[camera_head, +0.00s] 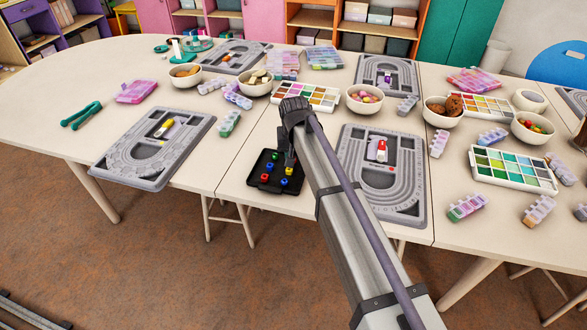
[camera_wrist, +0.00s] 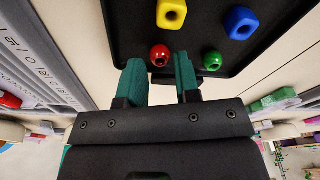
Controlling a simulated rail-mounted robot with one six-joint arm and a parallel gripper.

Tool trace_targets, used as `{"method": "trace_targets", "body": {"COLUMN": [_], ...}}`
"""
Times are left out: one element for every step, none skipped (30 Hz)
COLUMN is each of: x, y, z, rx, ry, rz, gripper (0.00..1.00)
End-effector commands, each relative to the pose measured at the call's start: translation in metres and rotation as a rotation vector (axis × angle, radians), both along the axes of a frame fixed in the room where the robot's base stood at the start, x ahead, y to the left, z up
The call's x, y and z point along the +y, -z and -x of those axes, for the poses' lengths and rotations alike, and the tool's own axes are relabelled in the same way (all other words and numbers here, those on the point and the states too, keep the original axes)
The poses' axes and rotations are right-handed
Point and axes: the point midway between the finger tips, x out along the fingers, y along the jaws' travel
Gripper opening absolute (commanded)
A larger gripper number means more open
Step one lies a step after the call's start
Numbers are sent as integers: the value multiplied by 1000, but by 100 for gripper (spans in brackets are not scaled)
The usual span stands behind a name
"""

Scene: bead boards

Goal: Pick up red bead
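The red bead (camera_wrist: 160,55) is small and round with a dark hole. It sits on the black tray (camera_wrist: 120,40) near its rim in the wrist view. My gripper (camera_wrist: 158,66) is open, with teal finger pads apart. The red bead shows in the gap at the fingertips, with no clear contact; the height between them cannot be told. In the head view my gripper (camera_head: 288,160) is over the black tray (camera_head: 258,186), hiding part of it.
A green bead (camera_wrist: 212,61) lies just right of the right finger. A yellow bead (camera_wrist: 172,14) and a blue bead (camera_wrist: 240,22) lie farther in. Grey bead boards (camera_head: 190,150) (camera_head: 405,205) flank the tray. Bowls and bead boxes stand behind.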

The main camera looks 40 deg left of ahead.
Motion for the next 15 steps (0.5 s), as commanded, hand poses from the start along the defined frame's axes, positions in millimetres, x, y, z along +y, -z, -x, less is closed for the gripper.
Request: {"method": "trace_targets", "body": {"x": [1, 2, 2, 2, 2, 2, 2, 2, 2, 2, 2, 2, 2, 2, 2], "y": [19, 21, 22, 21, 20, 18, 17, 17, 17, 17, 17, 17, 17, 17, 17], "z": [-1, -2, -2, -2, -2, -2, -2, -2, -2, -2, -2, -2, -2, -2, -2], "rx": [-1, -1, -1, -1, -1, -1, -1, -1, -1, -1, -1, -1, -1, -1, -1], "ry": [0, 0, 0, 0, 0, 0, 0, 0, 0, 0, 0, 0, 0, 0, 0], "rz": [-1, -1, -1, -1, -1, -1, -1, -1, -1, -1, -1, -1, -1, -1, -1], "gripper": [30, 30, 30, 30, 30, 30, 30, 30, 29, 26, 23, 20, 17, 14, 10]}}
